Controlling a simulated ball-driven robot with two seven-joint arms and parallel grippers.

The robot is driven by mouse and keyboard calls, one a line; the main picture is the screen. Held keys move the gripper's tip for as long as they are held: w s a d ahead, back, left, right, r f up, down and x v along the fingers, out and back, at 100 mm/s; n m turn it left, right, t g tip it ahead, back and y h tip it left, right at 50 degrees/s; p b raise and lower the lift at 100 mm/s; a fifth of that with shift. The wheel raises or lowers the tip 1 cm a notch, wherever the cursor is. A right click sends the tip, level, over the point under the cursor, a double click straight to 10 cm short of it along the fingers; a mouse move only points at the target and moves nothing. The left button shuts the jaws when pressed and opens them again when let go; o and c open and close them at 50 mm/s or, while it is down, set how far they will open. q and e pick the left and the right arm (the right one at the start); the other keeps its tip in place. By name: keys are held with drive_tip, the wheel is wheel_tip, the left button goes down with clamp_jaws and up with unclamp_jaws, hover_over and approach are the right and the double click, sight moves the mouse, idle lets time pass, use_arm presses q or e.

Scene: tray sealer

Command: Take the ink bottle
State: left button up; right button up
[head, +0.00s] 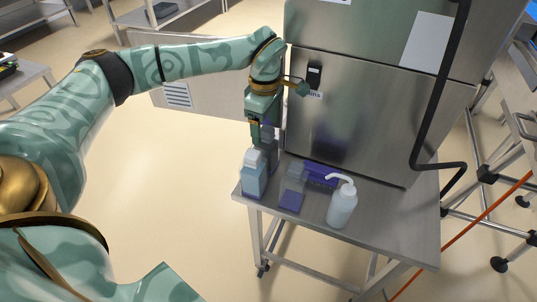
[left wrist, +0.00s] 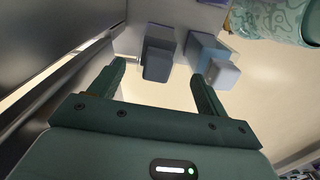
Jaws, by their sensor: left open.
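My left gripper (head: 262,133) is open and empty, pointing down at the machine's left front corner. Its two fingers also show apart in the left wrist view (left wrist: 155,85). A dark grey-blue bottle (left wrist: 160,47) with a squarish cap stands beyond the fingertips; in the head view it is partly hidden behind the gripper (head: 270,158). A light blue bottle (head: 254,180) with a pale cap stands in front of it, also in the left wrist view (left wrist: 205,50). No label is readable, so I cannot tell for sure which is the ink bottle. My right gripper is out of view.
The bottles stand on a steel table (head: 400,228) before a large steel machine (head: 365,120). A clear container with purple in it (head: 292,190), a purple item (head: 322,174) and a white pump bottle (head: 342,206) stand to the right.

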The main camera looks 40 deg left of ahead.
sight(267, 138)
use_arm(q)
drive_tip(key=f+b, duration=0.2)
drive_tip(key=f, duration=0.1)
drive_tip(key=f+b, duration=0.1)
drive_tip(key=f, duration=0.1)
drive_tip(key=shift+w+f, duration=0.25)
drive_tip(key=shift+w, duration=0.05)
drive_tip(key=shift+s+r, duration=0.1)
drive_tip(key=shift+r, duration=0.1)
drive_tip(key=shift+d, duration=0.1)
drive_tip(key=c, duration=1.5)
clamp_jaws()
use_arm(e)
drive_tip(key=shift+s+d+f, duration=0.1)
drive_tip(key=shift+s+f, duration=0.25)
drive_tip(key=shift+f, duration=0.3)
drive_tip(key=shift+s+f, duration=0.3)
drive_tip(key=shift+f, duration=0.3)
use_arm(q)
drive_tip(key=shift+r, duration=0.15)
